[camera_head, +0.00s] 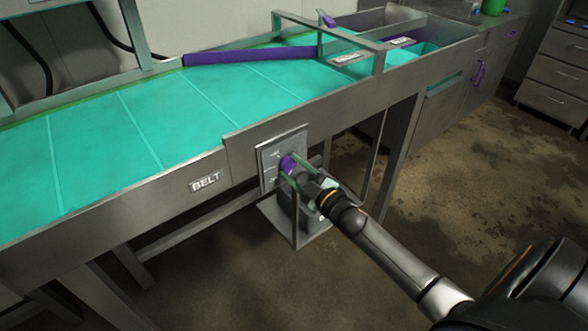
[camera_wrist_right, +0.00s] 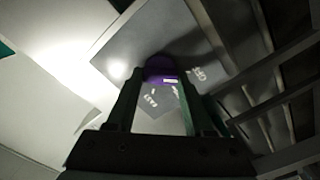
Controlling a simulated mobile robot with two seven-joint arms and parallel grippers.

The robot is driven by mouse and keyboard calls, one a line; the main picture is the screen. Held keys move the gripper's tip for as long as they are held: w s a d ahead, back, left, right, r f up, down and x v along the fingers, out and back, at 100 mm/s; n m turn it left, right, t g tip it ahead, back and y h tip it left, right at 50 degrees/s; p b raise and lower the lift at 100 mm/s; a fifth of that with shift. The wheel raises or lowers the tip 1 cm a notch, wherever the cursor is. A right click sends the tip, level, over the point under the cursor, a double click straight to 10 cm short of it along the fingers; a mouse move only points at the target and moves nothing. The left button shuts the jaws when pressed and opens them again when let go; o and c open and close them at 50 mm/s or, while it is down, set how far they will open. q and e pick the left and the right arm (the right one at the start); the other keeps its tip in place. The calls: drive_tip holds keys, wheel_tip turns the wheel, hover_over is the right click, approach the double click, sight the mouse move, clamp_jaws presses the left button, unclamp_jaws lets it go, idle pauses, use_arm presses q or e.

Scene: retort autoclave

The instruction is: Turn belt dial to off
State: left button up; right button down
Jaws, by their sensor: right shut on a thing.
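The belt dial (camera_head: 288,163) is a purple knob on a grey metal plate (camera_head: 268,160) fixed to the side of the conveyor, right of a "BELT" label (camera_head: 205,182). My right gripper (camera_head: 293,169) reaches it from the front right and is shut on it. In the right wrist view, the purple dial (camera_wrist_right: 161,68) sits between the two fingers of my right gripper (camera_wrist_right: 160,95). A light mark shows on the dial. My left gripper is not in view.
The conveyor with its teal belt (camera_head: 140,125) runs across the left and middle. A purple guide bar (camera_head: 250,56) lies over it, near a metal frame (camera_head: 330,40). A metal leg (camera_head: 400,150) stands right of the dial. Open floor (camera_head: 480,190) lies to the right.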

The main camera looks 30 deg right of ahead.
drive_tip(key=shift+c, duration=1.4)
unclamp_jaws()
drive_tip(key=shift+s, duration=0.1)
drive_tip(key=s+d, duration=0.1)
drive_tip(key=s, duration=1.1)
drive_tip(key=shift+s, duration=0.15)
